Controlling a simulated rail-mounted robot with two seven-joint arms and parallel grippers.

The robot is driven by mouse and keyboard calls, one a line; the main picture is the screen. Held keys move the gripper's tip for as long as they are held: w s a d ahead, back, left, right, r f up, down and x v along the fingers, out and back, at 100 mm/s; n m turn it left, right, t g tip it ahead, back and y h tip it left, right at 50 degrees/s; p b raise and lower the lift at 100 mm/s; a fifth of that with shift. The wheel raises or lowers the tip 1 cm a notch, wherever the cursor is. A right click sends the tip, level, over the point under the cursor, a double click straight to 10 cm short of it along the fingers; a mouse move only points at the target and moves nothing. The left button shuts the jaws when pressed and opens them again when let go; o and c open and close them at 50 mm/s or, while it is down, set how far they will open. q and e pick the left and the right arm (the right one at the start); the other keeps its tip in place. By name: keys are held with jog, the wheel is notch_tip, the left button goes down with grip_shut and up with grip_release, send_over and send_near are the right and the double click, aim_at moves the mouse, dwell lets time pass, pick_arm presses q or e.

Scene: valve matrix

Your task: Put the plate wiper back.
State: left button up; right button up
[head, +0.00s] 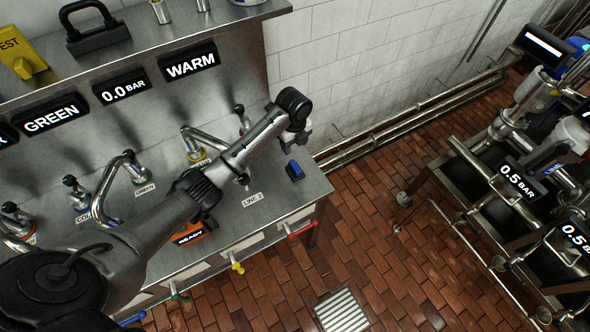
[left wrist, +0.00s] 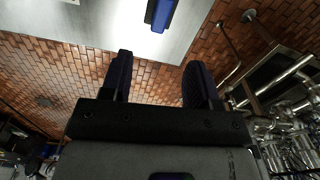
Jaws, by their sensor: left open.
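A small blue block with a dark side, which I take to be the plate wiper (head: 295,170), lies on the steel counter near its right end. It also shows in the left wrist view (left wrist: 160,14) at the top edge, partly cut off, beyond the fingers. My left gripper (head: 297,138) is just above and behind it in the head view, apart from it. In the left wrist view my left gripper (left wrist: 158,75) has its two dark fingers spread with nothing between them. My right gripper is not in view.
The steel counter (head: 262,222) carries bent pipes and valves to the left of the blue block, and an orange READY box (head: 195,233). A shelf (head: 235,45) with display signs stands behind. Brick floor (head: 365,235) lies beyond the counter's right edge, with more equipment at far right.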

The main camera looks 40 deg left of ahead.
aim_at(295, 166)
pick_arm(q)
jog(key=shift+m, duration=0.5)
notch_tip(295, 166, down, 14)
jog(key=shift+d+r+b, duration=0.1)
jog(key=shift+d+b, duration=0.05)
jog(key=shift+b, duration=0.4)
jog(key=shift+c, duration=0.3)
grip_shut()
jog(key=shift+r, duration=0.15)
notch_tip(295, 166, up, 4)
jog(key=shift+w+r+p, duration=0.1)
jog(key=shift+r+p, duration=0.05)
jog(key=shift+p, duration=0.15)
jog(key=d+r, duration=0.6)
jog(key=d, duration=0.5)
jog(key=shift+d+r, duration=0.25)
jog(key=shift+d, duration=0.1)
